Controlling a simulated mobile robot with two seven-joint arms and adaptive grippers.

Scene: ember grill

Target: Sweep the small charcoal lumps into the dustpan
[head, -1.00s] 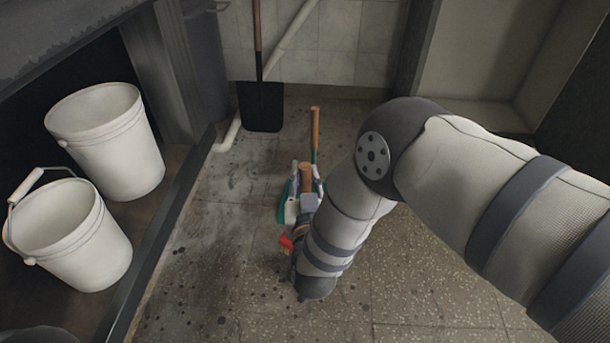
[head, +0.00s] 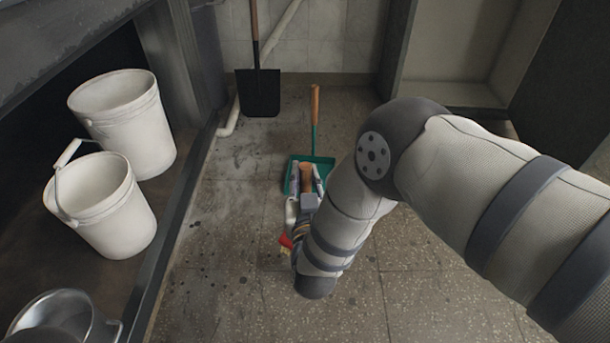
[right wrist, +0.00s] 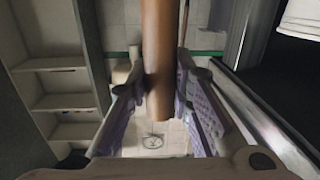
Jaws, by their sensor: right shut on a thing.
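My right gripper (head: 307,180) is shut on an upright brown wooden handle (right wrist: 157,60), which stands between its purple-padded fingers in the right wrist view. The dustpan's long handle, with a wooden grip (head: 315,102), points away. Small dark spots (head: 243,279) lie on the floor left of my right arm; I cannot tell lumps from stains. My left gripper is not in view.
Two white buckets (head: 122,120) (head: 100,210) stand on a low shelf at left, with a metal pot (head: 62,318) at the near left. A black shovel (head: 258,92) leans on the back wall. Open floor (head: 420,300) lies on the right.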

